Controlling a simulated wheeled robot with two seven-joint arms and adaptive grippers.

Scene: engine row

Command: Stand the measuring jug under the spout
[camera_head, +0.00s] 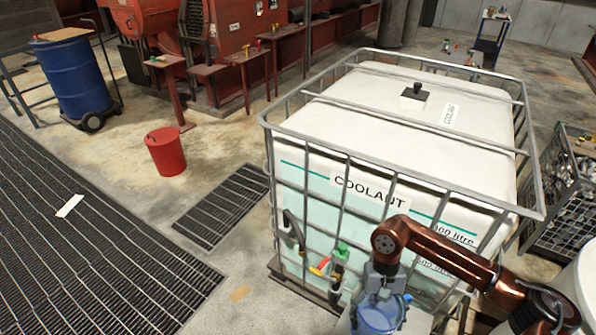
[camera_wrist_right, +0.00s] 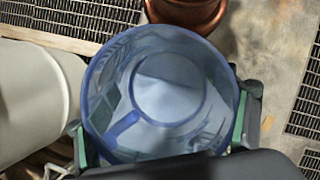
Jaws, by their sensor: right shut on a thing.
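The measuring jug (camera_head: 378,318) is a clear blue vessel low in the head view, cut by the bottom edge. My right gripper (camera_head: 381,285) is shut on it, with the copper-coloured arm coming from the right. In the right wrist view the jug (camera_wrist_right: 160,92) is seen from above, its round mouth open, a finger on each side. The white coolant tank (camera_head: 330,215) in its metal cage stands behind. A tap with red and yellow parts (camera_head: 320,268) is low on its front, left of the jug. The spout's mouth is hard to make out. My left gripper is out of view.
A green-topped item (camera_head: 342,253) is beside the tap. Floor grates (camera_head: 222,207) and open concrete lie left of the tank. A red bucket (camera_head: 166,152) and blue drum (camera_head: 72,80) stand farther off. A wire crate of metal parts (camera_head: 565,190) is at right.

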